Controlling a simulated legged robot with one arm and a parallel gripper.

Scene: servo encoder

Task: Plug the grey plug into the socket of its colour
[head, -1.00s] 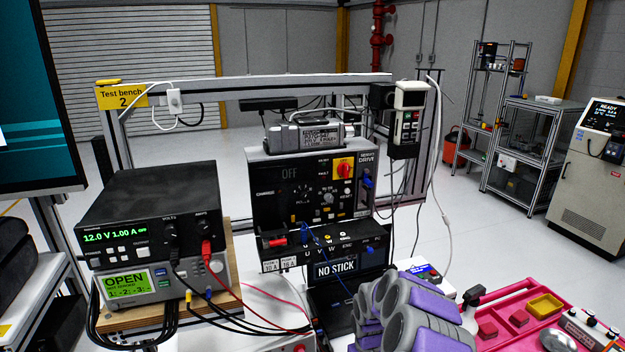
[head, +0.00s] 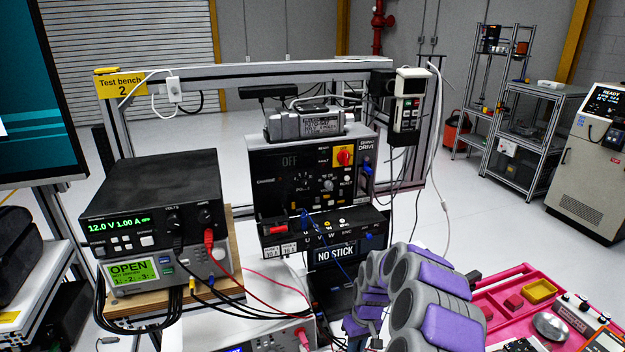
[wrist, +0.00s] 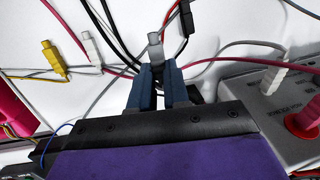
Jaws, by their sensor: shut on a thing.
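In the wrist view, my gripper (wrist: 157,88) has its two blue fingers close together around the grey plug (wrist: 155,42). The plug's light grey end sticks out beyond the fingertips, above a white surface. In the head view, the row of sockets lies on the black drive box (head: 285,213), labelled U, V, W and ENC. Yellow and white rings show there, but I cannot make out a grey socket. My arm covers the lower middle of the head view, and the fingertips cannot be made out there.
Loose yellow (wrist: 50,55) and white (wrist: 90,42) plugs with cables lie left of my gripper. Dark and red cables pass close by it. A grey box with a red plug (wrist: 303,121) is at right. A power supply (head: 155,210) stands left of the drive; a pink tray (head: 490,305) is at right.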

